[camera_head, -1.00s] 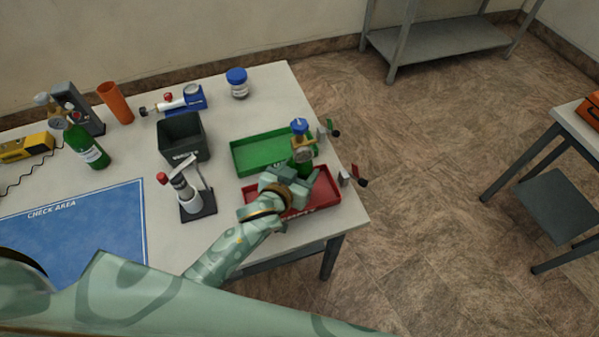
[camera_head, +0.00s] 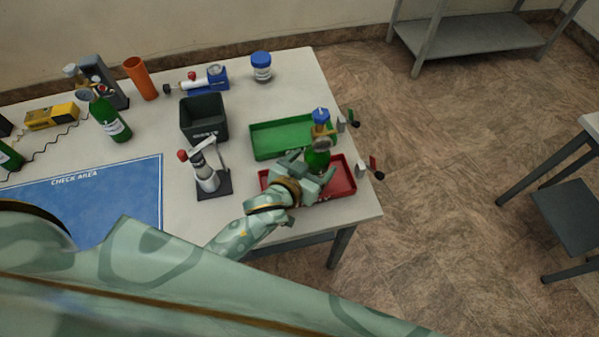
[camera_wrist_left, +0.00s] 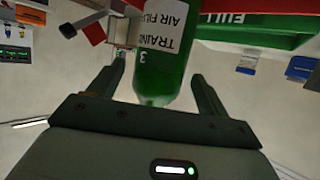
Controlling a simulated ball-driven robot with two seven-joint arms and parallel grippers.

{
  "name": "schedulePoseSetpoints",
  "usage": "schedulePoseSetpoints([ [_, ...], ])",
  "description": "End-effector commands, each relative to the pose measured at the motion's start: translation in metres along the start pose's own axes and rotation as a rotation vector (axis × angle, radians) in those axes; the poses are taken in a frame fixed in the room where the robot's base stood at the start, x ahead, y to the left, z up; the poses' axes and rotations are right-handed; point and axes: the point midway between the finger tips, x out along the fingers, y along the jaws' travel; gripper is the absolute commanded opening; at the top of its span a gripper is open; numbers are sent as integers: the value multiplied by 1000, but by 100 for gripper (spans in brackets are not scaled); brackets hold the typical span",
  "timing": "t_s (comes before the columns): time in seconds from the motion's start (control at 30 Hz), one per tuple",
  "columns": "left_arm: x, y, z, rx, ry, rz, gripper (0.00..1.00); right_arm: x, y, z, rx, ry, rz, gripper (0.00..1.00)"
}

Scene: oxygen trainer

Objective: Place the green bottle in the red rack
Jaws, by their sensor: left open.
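A green bottle (camera_head: 317,158) with a gauge and a blue top stands upright at the red rack (camera_head: 342,184), near its back edge. The gripper hides part of its foot, so I cannot see its contact with the rack floor. My left gripper (camera_head: 311,172) is open, low beside the bottle, with its fingers on either side. In the left wrist view, the bottle (camera_wrist_left: 165,70) with its white label shows between the two spread fingers (camera_wrist_left: 158,78), with gaps at both sides. My right gripper is not in view.
The green tray (camera_head: 262,152) lies behind the red rack. A dark bin (camera_head: 204,119) and a small stand with a cylinder (camera_head: 207,177) are to the left. Another green bottle (camera_head: 110,120) stands farther left. Clamps (camera_head: 370,168) sit at the table's right edge.

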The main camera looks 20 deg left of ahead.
Motion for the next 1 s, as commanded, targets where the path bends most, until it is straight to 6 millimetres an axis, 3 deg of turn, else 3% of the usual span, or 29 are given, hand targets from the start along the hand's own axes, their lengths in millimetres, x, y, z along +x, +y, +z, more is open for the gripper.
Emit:
schedulePoseSetpoints([
  [0.2,-54,0,-1,-1,-1,0,78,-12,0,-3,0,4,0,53],
  [0.4,-84,0,0,0,-1,0,78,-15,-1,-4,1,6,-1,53],
  [1.0,-90,0,0,0,0,-1,78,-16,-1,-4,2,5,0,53],
])
